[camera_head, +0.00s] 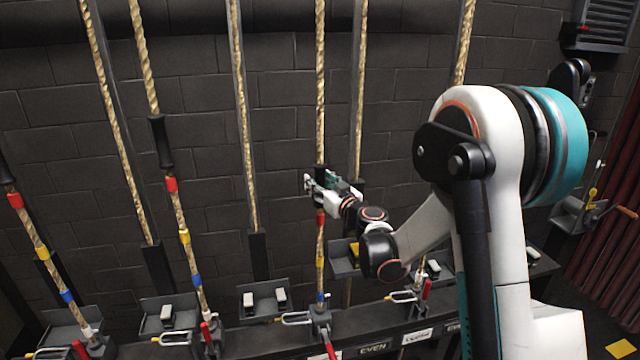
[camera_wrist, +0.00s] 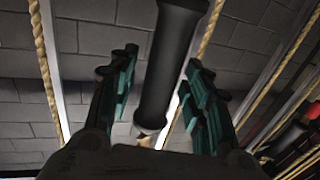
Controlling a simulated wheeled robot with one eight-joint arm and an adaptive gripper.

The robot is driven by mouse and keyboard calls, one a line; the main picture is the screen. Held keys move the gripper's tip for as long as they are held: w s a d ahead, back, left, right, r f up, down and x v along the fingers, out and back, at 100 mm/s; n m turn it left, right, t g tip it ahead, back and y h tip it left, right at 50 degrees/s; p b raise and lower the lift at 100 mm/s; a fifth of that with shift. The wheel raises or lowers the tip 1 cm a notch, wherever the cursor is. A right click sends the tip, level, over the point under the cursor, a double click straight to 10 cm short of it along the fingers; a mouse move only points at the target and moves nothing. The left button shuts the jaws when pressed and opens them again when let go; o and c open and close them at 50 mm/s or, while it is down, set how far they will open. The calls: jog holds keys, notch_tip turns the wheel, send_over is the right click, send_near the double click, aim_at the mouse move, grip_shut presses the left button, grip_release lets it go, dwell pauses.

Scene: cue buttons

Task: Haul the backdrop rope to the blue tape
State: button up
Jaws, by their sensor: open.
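My gripper (camera_head: 316,183) is at a rope (camera_head: 320,90) in the middle of the head view. In the wrist view my gripper (camera_wrist: 160,72) is open, with teal fingers either side of a black grip sleeve (camera_wrist: 168,75) on a rope. The fingers appear apart from the sleeve. Below my gripper, this rope carries red tape (camera_head: 320,217), yellow tape (camera_head: 320,262) and blue tape (camera_head: 320,297). The sleeve is mostly hidden by my gripper in the head view. I cannot read which rope is the backdrop's.
Two similar taped ropes stand left, one with a black sleeve (camera_head: 160,141). A dark rail with red-handled levers (camera_head: 327,345), trays (camera_head: 263,299) and partly legible labels (camera_head: 372,349) runs along the bottom. Other ropes (camera_head: 245,120) hang close by, before a dark block wall (camera_head: 190,90).

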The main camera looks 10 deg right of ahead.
jog(key=v, duration=1.1)
jog(key=shift+s, duration=0.35)
jog(key=s+a+f+g+b, duration=0.3)
jog(key=s+a+f+b, duration=0.15)
jog(key=s, duration=0.35)
jog(key=s+a+f+g+b, duration=0.3)
jog(key=s+a+b, duration=0.15)
jog(key=s, duration=0.35)
jog(key=s+d+f+m+g+h+b, duration=0.1)
jog(key=s+d+f+g+h+b, duration=0.1)
jog(key=s+f, duration=0.4)
jog(key=s+d+f+m+g+h+b, duration=0.2)
jog(key=s+d+f+b, duration=0.2)
jog(key=s, duration=0.8)
jog(key=shift+s+f+h+b, duration=0.35)
jog(key=shift+f+b, duration=0.5)
jog(key=shift+b, duration=0.35)
